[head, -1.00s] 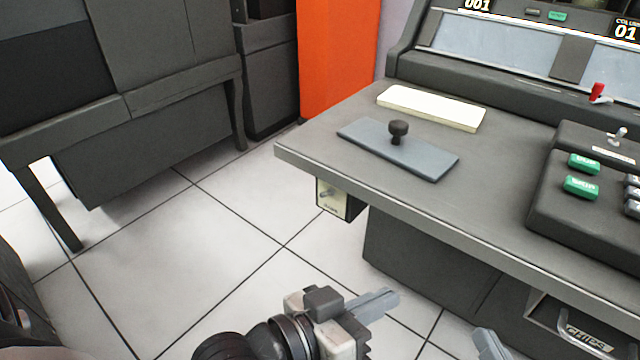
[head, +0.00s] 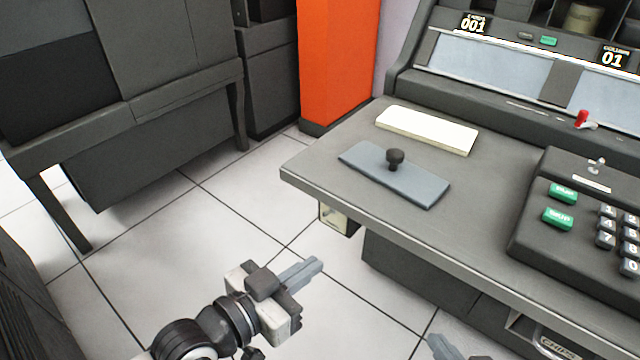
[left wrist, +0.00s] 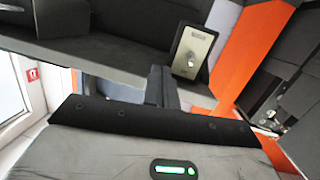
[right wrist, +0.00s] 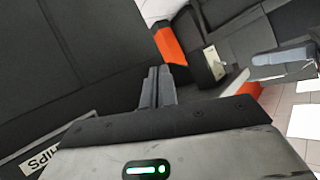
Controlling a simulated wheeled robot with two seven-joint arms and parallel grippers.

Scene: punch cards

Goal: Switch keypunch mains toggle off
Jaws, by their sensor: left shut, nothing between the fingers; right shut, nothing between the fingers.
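The keypunch mains toggle sits on a small pale-faced switch box (head: 335,215) hung under the left front edge of the keypunch desk. The box also shows in the left wrist view (left wrist: 192,52), with a small metal lever on its face, and in the right wrist view (right wrist: 214,63). I cannot tell the lever's on or off position. My left gripper (head: 314,264) is shut and empty, in front of and below the box, apart from it. My right gripper (head: 436,344) is shut and empty, low in front of the desk; most of it is out of the head view.
The desk top (head: 480,190) carries a blue-grey plate with a black knob (head: 395,175), a cream card block (head: 427,130) and a keypad unit (head: 580,215). A red-tipped lever (head: 582,119) stands behind. A dark cabinet (head: 150,120) and orange column (head: 338,60) are left. Floor between is clear.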

